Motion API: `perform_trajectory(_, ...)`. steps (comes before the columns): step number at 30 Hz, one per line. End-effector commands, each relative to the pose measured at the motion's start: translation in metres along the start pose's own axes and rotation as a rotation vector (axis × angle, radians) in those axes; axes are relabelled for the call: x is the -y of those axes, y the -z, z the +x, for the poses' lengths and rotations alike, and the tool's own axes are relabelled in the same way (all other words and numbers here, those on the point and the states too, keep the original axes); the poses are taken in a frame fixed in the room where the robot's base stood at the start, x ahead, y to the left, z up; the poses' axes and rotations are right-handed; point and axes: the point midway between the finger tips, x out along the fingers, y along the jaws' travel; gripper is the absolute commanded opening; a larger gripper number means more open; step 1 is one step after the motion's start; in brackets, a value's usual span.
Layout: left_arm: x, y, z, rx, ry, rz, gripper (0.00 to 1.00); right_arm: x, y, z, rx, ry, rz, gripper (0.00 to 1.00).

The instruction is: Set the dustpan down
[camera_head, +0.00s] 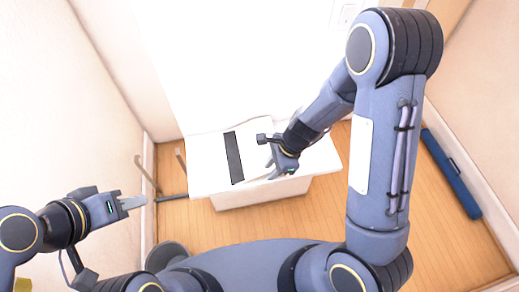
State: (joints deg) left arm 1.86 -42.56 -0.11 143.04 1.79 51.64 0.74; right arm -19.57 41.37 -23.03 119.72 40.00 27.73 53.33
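I cannot pick out a dustpan with certainty. A flat white surface (315,160) on a white cabinet stands in the middle. A dark strip (233,157) lies along its left part, and pale shapes beside it blend into the white. My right gripper (272,165) is over this surface, just right of the strip. Its fingertips are small and washed out, so whether they hold something pale is unclear. My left gripper (133,202) is at the lower left, away from the cabinet, with its light fingers close together and no object visible between them.
A long blue object (451,173) lies on the wooden floor by the right wall. Thin brown posts (147,174) and a dark bar (172,198) are left of the cabinet. Walls close in on the left and right. Bare floor (265,217) shows before the cabinet.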

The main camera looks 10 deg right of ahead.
Motion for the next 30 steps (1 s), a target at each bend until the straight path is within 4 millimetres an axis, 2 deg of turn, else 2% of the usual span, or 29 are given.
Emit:
perform_trajectory(3, 0.001, -0.001, 0.001, 0.000, 0.000, 0.000, 0.36, 0.000, 0.001, 0.020, 0.000, -0.004, 0.002, 0.28)
perform_trajectory(6, 0.001, -0.001, 0.002, 0.000, 0.000, 0.000, 0.36, 0.000, 0.001, 0.031, 0.000, -0.002, 0.000, 0.28)
perform_trajectory(14, 0.001, -0.001, 0.002, 0.000, 0.000, 0.000, 0.36, 0.001, 0.000, 0.034, 0.001, 0.000, -0.001, 0.28)
perform_trajectory(16, 0.001, -0.001, 0.002, 0.000, 0.000, 0.000, 0.36, 0.001, 0.000, 0.034, 0.001, 0.000, -0.001, 0.23)
perform_trajectory(21, 0.001, -0.001, 0.002, 0.000, 0.000, 0.000, 0.36, 0.000, 0.000, 0.034, 0.000, 0.000, -0.001, 0.01)
perform_trajectory(30, 0.001, -0.001, 0.002, 0.000, 0.000, 0.000, 0.36, 0.001, 0.000, 0.034, 0.001, 0.001, -0.002, 0.00)
